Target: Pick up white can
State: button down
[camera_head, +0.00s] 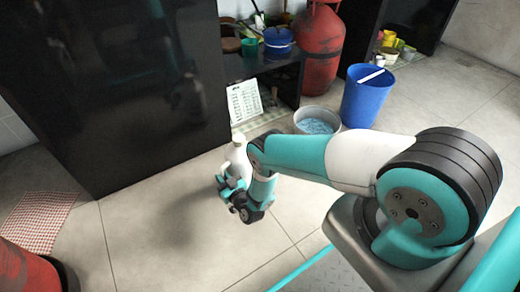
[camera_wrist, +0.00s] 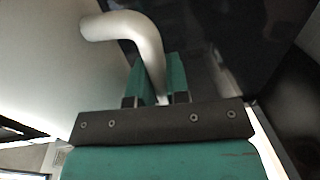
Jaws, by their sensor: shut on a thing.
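The white can (camera_head: 240,158) is held up off the floor at my gripper (camera_head: 232,190), near the middle of the head view. Its lower part is hidden by the gripper and wrist. In the wrist view, a curved white handle (camera_wrist: 140,32) runs down between the two teal fingers of the gripper (camera_wrist: 160,82), which are shut on it. A large pale surface (camera_wrist: 45,75) to the left, joined to the handle, looks like the can's body.
A black cabinet (camera_head: 120,90) stands at the left. Behind are a red gas cylinder (camera_head: 320,50), a blue bucket (camera_head: 368,98) and a grey basin (camera_head: 316,121). A checkered cloth (camera_head: 38,220) and a red object (camera_head: 28,270) are at lower left. Tiled floor below the gripper is clear.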

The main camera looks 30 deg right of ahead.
jog(key=shift+s+a+b, duration=0.25)
jog(key=shift+a+b, duration=0.55)
jog(key=shift+b, duration=0.2)
jog(key=shift+s+a+b, duration=0.2)
jog(key=shift+a+b, duration=0.65)
jog(key=shift+b, duration=0.1)
jog(key=shift+s+a+b, duration=0.25)
jog(key=shift+a+b, duration=0.55)
jog(key=shift+b, duration=0.2)
jog(key=shift+r, duration=0.1)
